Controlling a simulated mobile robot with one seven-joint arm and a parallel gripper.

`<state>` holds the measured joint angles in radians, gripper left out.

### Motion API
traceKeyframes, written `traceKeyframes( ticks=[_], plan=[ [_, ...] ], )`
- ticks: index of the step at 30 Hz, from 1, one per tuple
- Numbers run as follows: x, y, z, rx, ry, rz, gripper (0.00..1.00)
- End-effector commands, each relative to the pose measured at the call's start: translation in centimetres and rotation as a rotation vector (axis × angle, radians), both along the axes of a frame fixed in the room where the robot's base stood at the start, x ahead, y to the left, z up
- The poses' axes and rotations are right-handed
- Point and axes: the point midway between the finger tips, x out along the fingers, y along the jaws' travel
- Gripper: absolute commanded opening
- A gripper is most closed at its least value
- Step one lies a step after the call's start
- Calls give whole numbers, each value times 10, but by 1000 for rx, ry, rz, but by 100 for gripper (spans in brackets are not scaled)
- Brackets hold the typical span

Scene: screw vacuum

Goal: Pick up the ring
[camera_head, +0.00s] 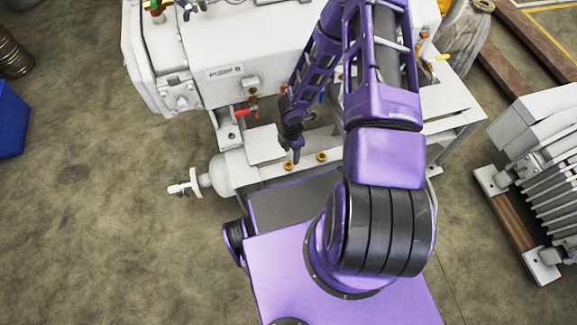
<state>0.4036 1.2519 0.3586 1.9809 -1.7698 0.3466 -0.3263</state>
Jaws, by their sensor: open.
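Two small brass-coloured ring-like parts sit on the white surface of the machine's lower frame, in the middle of the head view. One ring (288,166) is at the left and the other ring-like part (321,157) is a little to its right. I cannot tell which one the task means. My gripper (296,157) points down just above and beside the left one. Its jaws are open, and I see nothing held between them. The fingertips are small and dark here, so whether they touch the ring cannot be told.
The white machine (270,45) fills the back, with a red-handled valve (246,113) left of my gripper. A white cylinder (215,175) lies low at the left. A finned grey unit (545,170) stands at right, a blue bin (10,122) at far left.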

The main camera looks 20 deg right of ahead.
Motion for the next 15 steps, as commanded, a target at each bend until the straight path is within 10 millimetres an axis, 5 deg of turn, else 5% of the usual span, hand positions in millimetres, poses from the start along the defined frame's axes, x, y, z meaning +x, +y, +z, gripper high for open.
traceKeyframes(
  ticks=[15],
  plan=[
    [-6,13,-52,0,-1,-1,54]
  ],
)
